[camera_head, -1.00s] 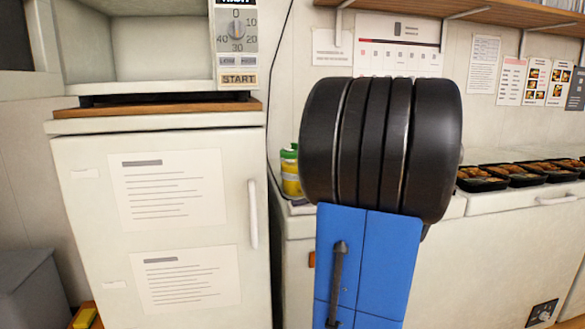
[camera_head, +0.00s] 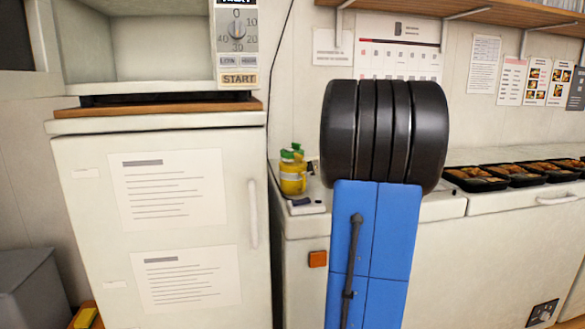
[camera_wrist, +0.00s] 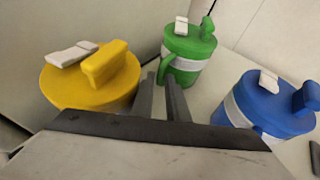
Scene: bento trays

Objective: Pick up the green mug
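The green mug (camera_wrist: 185,55), with a white band and a green lid, stands upright at the top middle of the wrist view. Its handle faces my gripper. My gripper (camera_wrist: 160,78) points toward that handle; a narrow gap shows between its two dark fingers, and nothing is seen held. The fingertips look close to the handle, but I cannot tell whether they touch it. In the head view, a green top (camera_head: 299,153) shows behind the yellow mug. My gripper is hidden behind my arm there.
A yellow mug (camera_wrist: 100,85) stands close on the left of my fingers, and a blue mug (camera_wrist: 255,105) on the right. In the head view, the yellow mug (camera_head: 292,178) is near the counter's left end. Several bento trays (camera_head: 520,174) line the right.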

